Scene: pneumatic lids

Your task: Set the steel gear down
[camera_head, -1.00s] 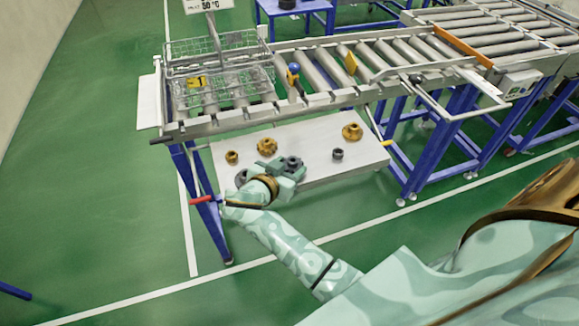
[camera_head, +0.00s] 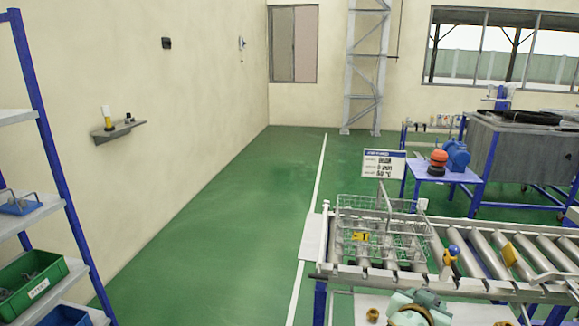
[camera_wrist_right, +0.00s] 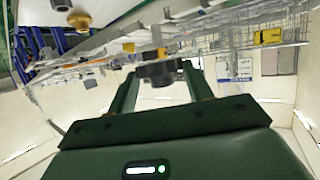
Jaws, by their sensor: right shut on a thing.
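The dark grey steel gear (camera_wrist_right: 158,72) sits between the fingertips of my right gripper (camera_wrist_right: 161,78) in the right wrist view. The gripper is shut on it. In the head view my right gripper (camera_head: 428,300) is at the bottom edge, over the pale shelf (camera_head: 342,308) in front of the conveyor. The gear cannot be made out there. Whether the gear touches the shelf is unclear. My left gripper is not in view.
Brass gears stand on the shelf, one at the left (camera_head: 373,315), one at the right (camera_head: 503,323). The roller conveyor (camera_head: 480,285) with a wire basket (camera_head: 385,235) lies behind. A blue shelf rack (camera_head: 60,150) stands at the left.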

